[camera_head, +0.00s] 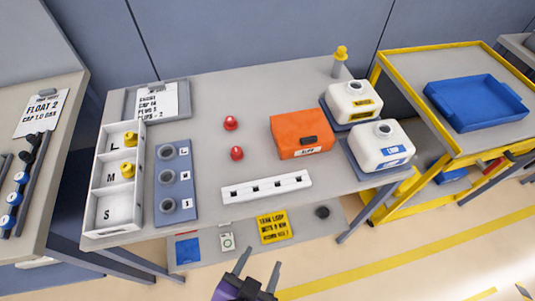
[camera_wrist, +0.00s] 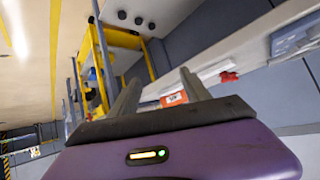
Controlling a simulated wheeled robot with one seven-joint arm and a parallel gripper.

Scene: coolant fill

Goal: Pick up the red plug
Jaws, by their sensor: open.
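Two red plugs stand on the grey table (camera_head: 330,95) in the head view. One red plug (camera_head: 231,123) is farther back, and the other red plug (camera_head: 237,153) is nearer, left of the orange box (camera_head: 300,134). My gripper (camera_head: 258,268) is at the bottom of the head view, in front of the table's near edge and well apart from both plugs. Its two fingers are spread and empty. In the wrist view my gripper (camera_wrist: 160,76) is tilted relative to the table, and a red piece (camera_wrist: 229,76) shows right of the fingers; I cannot tell which plug it is.
A white slotted strip (camera_head: 266,187) lies between my gripper and the plugs. A blue-grey block with round sockets (camera_head: 176,180) and a white divided tray (camera_head: 113,209) stand left. Two white jugs (camera_head: 382,147) stand right. Table around the plugs is clear.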

